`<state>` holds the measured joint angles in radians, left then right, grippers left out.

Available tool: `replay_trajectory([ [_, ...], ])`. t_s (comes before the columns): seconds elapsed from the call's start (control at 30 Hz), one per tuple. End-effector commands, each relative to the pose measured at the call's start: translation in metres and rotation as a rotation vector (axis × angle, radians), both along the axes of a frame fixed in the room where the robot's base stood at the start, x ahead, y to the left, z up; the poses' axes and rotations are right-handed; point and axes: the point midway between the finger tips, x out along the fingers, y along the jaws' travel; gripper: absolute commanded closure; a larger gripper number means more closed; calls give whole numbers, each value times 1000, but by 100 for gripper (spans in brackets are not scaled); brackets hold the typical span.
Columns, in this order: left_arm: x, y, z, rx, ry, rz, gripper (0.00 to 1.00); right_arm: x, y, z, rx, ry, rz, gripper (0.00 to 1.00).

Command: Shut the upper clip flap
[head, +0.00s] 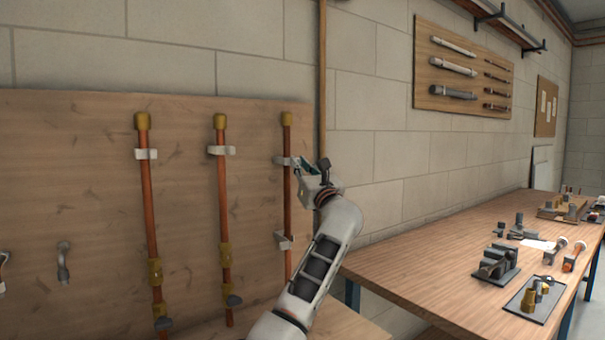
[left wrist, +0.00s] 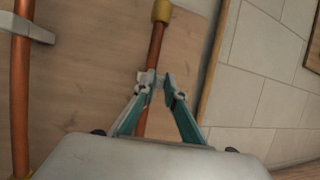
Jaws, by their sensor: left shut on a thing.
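The right-hand copper pipe (head: 287,205) stands upright against the wooden panel, with a brass cap at its top. Its upper clip (head: 282,161) is a light grey piece around the pipe, partly hidden by my left gripper (head: 302,168). In the left wrist view, the teal fingers of my left gripper (left wrist: 160,86) are shut on the upper clip (left wrist: 150,75), one fingertip on each side of it. I cannot tell how far its flap is turned. The lower clip (head: 285,242) sits further down the same pipe. My right gripper is not in view.
Two more capped copper pipes (head: 148,200) (head: 222,190) with grey clips stand to the left on the wooden panel (head: 60,160). A workbench (head: 430,265) with a vise and fittings is at the right.

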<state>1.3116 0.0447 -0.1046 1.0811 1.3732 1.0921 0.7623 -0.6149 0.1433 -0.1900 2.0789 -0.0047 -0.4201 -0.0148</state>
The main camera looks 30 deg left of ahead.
Motion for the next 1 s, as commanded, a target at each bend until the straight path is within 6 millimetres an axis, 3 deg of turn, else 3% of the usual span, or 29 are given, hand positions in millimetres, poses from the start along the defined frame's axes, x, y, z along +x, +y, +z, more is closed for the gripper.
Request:
replay_trajectory([
  [0.03, 5, 0, -9, -1, 7, 24, 100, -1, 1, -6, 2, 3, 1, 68],
  [0.2, 9, 1, -10, 0, 9, 101, 100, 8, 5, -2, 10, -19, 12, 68],
  [0.53, 13, 1, -6, 2, 5, 212, 100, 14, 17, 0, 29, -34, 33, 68],
  [0.97, 11, 1, 2, 3, -1, 232, 100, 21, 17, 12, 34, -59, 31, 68],
  [1.0, 11, 1, 2, 3, -1, 232, 87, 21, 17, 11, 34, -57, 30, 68],
])
